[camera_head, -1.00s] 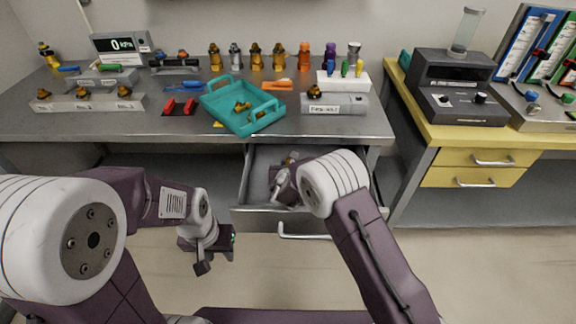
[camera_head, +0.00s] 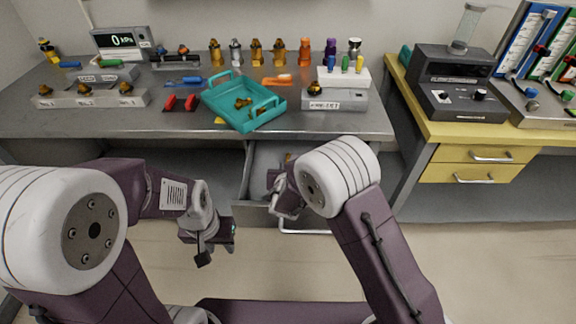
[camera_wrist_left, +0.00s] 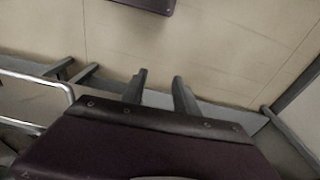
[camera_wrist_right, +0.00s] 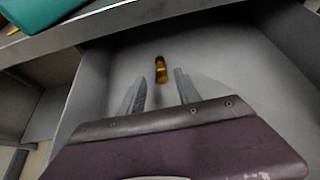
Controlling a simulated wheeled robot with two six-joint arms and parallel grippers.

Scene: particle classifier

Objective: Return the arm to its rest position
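My left gripper (camera_head: 220,252) hangs in front of the desk, left of the open drawer. In the left wrist view its two fingers (camera_wrist_left: 158,77) stand apart with only floor beyond. My right gripper (camera_wrist_right: 160,78) is over the open drawer (camera_head: 240,190). Its fingers are apart with nothing between them. An amber bottle (camera_wrist_right: 160,70) lies in the drawer just beyond the fingertips, apart from them as far as I can tell. In the head view my right arm hides much of the drawer and the right fingertips.
The grey desk (camera_head: 120,130) holds a teal tray (camera_head: 243,123) with an amber piece, a row of bottles, a scale display (camera_head: 123,42) and small tools. A yellow bench (camera_head: 425,120) with a dark device (camera_head: 458,85) stands right. The floor in front is clear.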

